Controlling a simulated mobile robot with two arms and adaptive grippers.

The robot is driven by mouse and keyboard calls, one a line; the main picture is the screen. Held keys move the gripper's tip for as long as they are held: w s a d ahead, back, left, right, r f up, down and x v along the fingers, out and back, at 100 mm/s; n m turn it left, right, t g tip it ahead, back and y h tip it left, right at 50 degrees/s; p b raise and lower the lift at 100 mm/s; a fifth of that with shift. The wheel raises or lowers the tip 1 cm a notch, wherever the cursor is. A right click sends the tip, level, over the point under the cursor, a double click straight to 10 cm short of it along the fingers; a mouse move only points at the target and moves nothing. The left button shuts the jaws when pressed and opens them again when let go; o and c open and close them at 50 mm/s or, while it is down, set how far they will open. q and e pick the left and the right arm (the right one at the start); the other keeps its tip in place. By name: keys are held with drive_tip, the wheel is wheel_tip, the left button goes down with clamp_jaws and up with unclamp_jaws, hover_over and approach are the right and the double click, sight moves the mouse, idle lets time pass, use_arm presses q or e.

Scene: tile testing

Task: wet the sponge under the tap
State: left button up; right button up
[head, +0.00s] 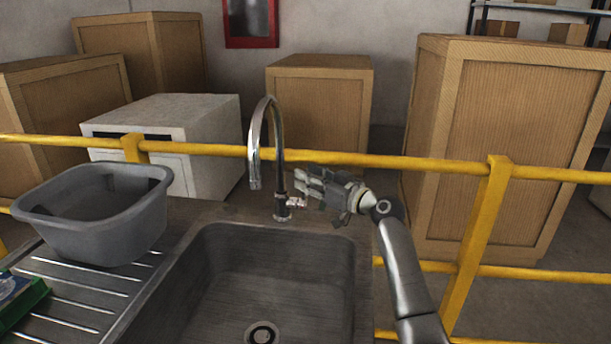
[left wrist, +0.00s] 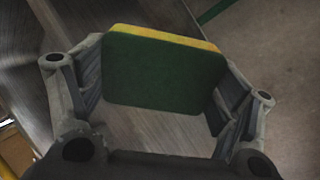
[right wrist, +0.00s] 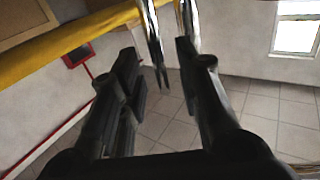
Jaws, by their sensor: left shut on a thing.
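The chrome tap (head: 278,140) stands behind the sink (head: 190,300), its spout curving over the basin. No water shows at the spout. My right gripper (head: 302,188) is beside the tap's base, close to its small lever (head: 298,203). In the right wrist view its fingers (right wrist: 160,75) are apart, with the chrome pipe (right wrist: 154,35) showing beyond the gap. I cannot tell whether they touch the lever. The sponge (left wrist: 165,70), green with a yellow layer, is held between the fingers of my left gripper (left wrist: 165,100). The left gripper is outside the head view.
A grey tub (head: 100,235) stands on the ribbed drainboard (head: 75,300) left of the sink. A yellow rail (head: 400,162) runs behind the sink, with wooden crates (head: 500,150) beyond. The basin is empty, with a drain (head: 262,334).

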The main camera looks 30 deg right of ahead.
drive_tip(key=shift+w+a, duration=0.25)
drive_tip(key=shift+w, duration=0.45)
clamp_jaws()
